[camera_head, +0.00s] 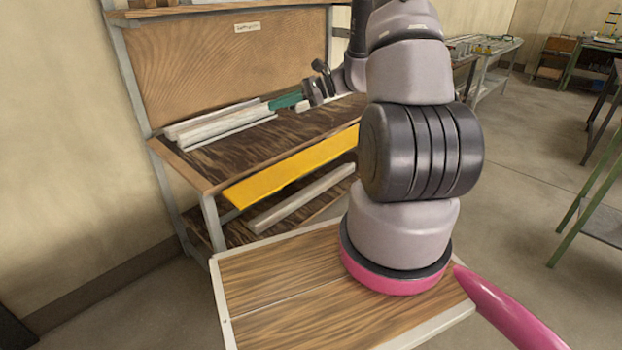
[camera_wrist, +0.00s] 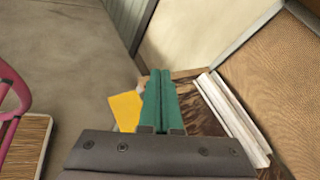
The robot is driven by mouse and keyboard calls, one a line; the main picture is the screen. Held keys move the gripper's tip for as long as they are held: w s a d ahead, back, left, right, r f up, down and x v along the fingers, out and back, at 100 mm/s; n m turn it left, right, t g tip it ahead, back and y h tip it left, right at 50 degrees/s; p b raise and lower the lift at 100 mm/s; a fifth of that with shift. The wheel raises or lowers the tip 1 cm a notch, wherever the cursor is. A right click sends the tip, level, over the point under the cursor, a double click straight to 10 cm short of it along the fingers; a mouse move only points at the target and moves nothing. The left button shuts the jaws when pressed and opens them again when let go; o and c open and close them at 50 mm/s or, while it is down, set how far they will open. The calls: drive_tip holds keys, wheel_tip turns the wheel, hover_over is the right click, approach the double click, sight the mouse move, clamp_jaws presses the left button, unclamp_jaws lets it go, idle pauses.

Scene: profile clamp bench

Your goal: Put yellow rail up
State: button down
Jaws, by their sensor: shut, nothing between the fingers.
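The yellow rail (camera_head: 285,170) is a long flat bar in the head view. It runs along the front of the bench, lower than the bench top's front edge, and its right end is hidden behind my arm. In the wrist view part of the yellow rail (camera_wrist: 126,108) shows to the left of the fingers, apart from them. My gripper (camera_head: 272,104) has green fingers and is over the bench top, near the right end of the pale rails. In the wrist view my gripper (camera_wrist: 160,76) has its fingers together with nothing between them.
Pale rails (camera_head: 222,123) lie on the bench top (camera_head: 215,165) near the back panel (camera_head: 235,75). A grey rail (camera_head: 300,198) lies lower, beneath the yellow one. A bench leg (camera_head: 212,215) stands at the front left. The bench top's front strip is clear.

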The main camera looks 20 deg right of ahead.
drive_tip(key=w+d+f+m+t+h, duration=0.1)
drive_tip(key=w+d+f+m+t, duration=0.25)
drive_tip(key=f, duration=0.55)
drive_tip(key=d+f+m+t+h, duration=0.1)
drive_tip(key=d+f+m+t, duration=0.2)
drive_tip(key=d+f+m, duration=0.45)
drive_tip(key=s+d+f+m+t+h, duration=0.1)
drive_tip(key=s+d+f+m+h, duration=0.15)
drive_tip(key=f, duration=0.65)
drive_tip(key=s+d+f+m+t+h, duration=0.1)
drive_tip(key=s+d+f+t+h, duration=0.15)
drive_tip(key=f, duration=0.65)
drive_tip(key=d+f+x, duration=0.1)
drive_tip(key=x, duration=0.9)
drive_tip(key=shift+g, duration=0.3)
drive_tip(key=shift+s+r, duration=0.1)
drive_tip(key=shift+r, duration=2.1)
drive_tip(key=shift+h, duration=0.4)
drive_tip(key=shift+d+r+g, duration=0.1)
drive_tip(key=shift+r+g, duration=0.2)
drive_tip(key=shift+r, duration=0.1)
